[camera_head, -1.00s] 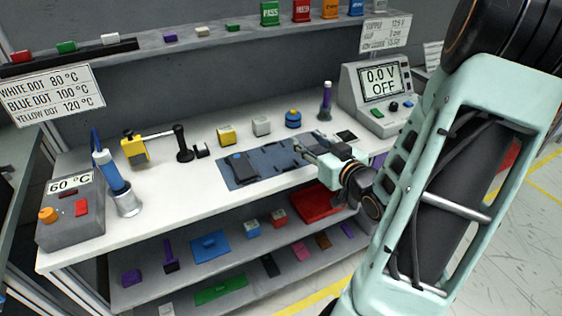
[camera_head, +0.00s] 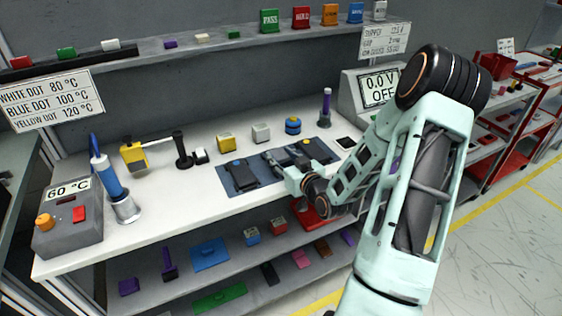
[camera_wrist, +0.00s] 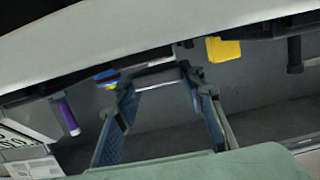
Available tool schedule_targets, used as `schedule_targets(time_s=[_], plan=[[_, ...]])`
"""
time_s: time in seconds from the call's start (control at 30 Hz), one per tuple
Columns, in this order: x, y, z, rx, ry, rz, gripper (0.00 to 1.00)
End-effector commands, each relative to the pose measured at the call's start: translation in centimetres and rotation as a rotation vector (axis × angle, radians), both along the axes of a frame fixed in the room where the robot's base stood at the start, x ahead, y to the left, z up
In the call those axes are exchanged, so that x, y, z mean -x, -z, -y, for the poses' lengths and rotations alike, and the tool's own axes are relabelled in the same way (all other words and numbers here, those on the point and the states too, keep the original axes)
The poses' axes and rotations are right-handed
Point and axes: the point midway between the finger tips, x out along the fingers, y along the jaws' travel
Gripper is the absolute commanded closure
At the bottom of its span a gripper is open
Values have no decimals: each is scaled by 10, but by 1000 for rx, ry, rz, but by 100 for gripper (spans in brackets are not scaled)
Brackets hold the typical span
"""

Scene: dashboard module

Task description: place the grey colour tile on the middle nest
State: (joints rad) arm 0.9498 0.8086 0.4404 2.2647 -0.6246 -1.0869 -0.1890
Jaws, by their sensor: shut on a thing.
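In the head view my gripper (camera_head: 270,158) hangs over the blue-grey mat (camera_head: 232,203), between two dark modules. In the wrist view its fingers (camera_wrist: 157,78) are closed on a thin grey piece (camera_wrist: 158,84), seen nearly edge-on, which looks like the grey colour tile. The tile is too small to make out in the head view. The left module (camera_head: 240,177) has a blue spot on top; the right module (camera_head: 306,152) has a yellow patch. The middle nest lies behind my gripper and I cannot make it out.
A black stand (camera_head: 182,150) is to the left. The meter (camera_head: 382,90) is at the right.

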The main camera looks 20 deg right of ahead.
Motion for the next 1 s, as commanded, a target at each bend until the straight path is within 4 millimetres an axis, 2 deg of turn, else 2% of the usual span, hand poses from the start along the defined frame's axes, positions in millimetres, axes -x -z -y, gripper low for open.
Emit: schedule_targets(time_s=[0.1, 0.2, 0.63, 0.67, 0.7, 0.8, 1.0], plan=[[0, 13, 0, -3, 1, 0, 87], [0, 18, 0, 0, 0, 1, 87], [0, 24, 0, 1, 0, 1, 87], [0, 23, 0, 1, 0, 1, 62], [1, 22, 0, 1, 1, 1, 58], [1, 22, 0, 1, 0, 1, 47], [1, 22, 0, 1, 0, 1, 46]])
